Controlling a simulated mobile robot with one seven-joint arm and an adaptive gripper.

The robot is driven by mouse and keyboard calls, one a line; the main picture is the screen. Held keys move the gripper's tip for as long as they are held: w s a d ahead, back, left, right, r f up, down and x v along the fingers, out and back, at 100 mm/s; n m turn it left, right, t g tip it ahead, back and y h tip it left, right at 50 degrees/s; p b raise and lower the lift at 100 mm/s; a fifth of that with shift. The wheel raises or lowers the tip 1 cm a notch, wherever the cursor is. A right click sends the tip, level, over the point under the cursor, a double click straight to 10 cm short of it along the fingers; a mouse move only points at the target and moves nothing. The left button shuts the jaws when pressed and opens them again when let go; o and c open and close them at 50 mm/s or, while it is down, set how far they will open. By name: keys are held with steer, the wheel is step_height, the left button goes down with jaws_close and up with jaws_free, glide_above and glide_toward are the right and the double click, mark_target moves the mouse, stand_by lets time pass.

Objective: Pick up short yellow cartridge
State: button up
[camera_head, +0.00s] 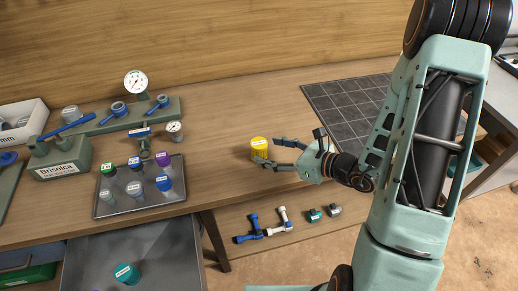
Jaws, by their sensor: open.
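The short yellow cartridge (258,146) stands upright on the wooden table, right of the middle of the bench. It has a pale label low on its front. My gripper (269,153) reaches in from the right with its fingers spread open. One finger is behind or beside the cartridge and the other crosses in front of its lower part. I cannot tell whether either finger touches it.
A metal tray (140,212) with several capped cartridges lies left. The green manifold (64,160) with gauges and blue valves stands behind it. A dark gridded mat (345,120) lies right. Blue and white fittings (264,226) lie below the table's front edge. A teal-topped item (127,273) sits in the open drawer.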

mark_target(264, 146)
steer(key=shift+w+a, duration=0.3)
steer(key=shift+a, duration=0.05)
steer(key=x, duration=0.2)
steer(key=p+x, duration=0.1)
steer(key=x, duration=0.1)
steer(key=shift+w+a+r, duration=0.1)
steer(key=shift+w+r, duration=0.05)
steer(key=shift+w, duration=0.2)
steer(key=c, duration=1.3)
steer(key=shift+r, duration=0.1)
